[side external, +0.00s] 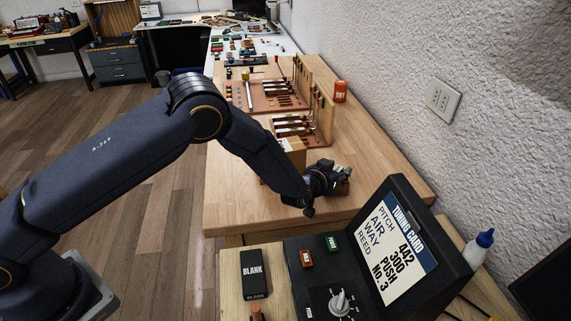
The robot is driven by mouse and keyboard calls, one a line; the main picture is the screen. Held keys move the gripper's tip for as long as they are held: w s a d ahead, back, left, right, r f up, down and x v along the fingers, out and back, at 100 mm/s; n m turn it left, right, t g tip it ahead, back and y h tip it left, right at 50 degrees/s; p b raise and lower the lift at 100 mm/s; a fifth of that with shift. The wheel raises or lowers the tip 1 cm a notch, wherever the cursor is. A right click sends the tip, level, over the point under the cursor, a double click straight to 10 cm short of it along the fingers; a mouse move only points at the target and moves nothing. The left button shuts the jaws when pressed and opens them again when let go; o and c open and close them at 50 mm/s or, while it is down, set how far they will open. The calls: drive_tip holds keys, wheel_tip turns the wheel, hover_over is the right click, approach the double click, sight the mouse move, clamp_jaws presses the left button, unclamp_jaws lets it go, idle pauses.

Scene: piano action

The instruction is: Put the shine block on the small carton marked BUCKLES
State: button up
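My gripper (343,175) is low over the near part of the wooden workbench, at the end of my dark arm. Its fingers are small and partly hidden by its own body, so I cannot tell whether they are open or shut. A brown block-like thing (343,188) shows beside and under the fingers; I cannot tell if it is held or is the shine block. A tan box (294,146) stands just behind my forearm, partly hidden by it. No BUCKLES lettering is readable on it.
Wooden racks with piano action parts (300,127) stand behind on the workbench (385,172). An orange container (340,91) is near the wall. A tuning card console (400,235) and black BLANK box (254,273) are in front. The bench right of my gripper is clear.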

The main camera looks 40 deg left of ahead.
drive_tip(key=shift+o, duration=0.6)
drive_tip(key=shift+r, duration=0.15)
drive_tip(key=v, duration=1.2)
drive_tip(key=s+a+r+g+h, duration=0.15)
drive_tip(key=s+a+r, duration=0.25)
drive_tip(key=r, duration=0.4)
drive_tip(key=s+a+r+g+h, duration=0.1)
drive_tip(key=s+a+r+g, duration=0.2)
drive_tip(key=r, duration=0.4)
drive_tip(key=s+a+r+g+y, duration=0.1)
drive_tip(key=s+a, duration=0.5)
drive_tip(key=s, duration=0.6)
drive_tip(key=s+a+r+g+y, duration=0.1)
drive_tip(key=s+a+r+g, duration=0.2)
drive_tip(key=s, duration=0.9)
drive_tip(key=a, duration=0.3)
drive_tip(key=shift+a, duration=0.25)
drive_tip(key=shift+y, duration=0.25)
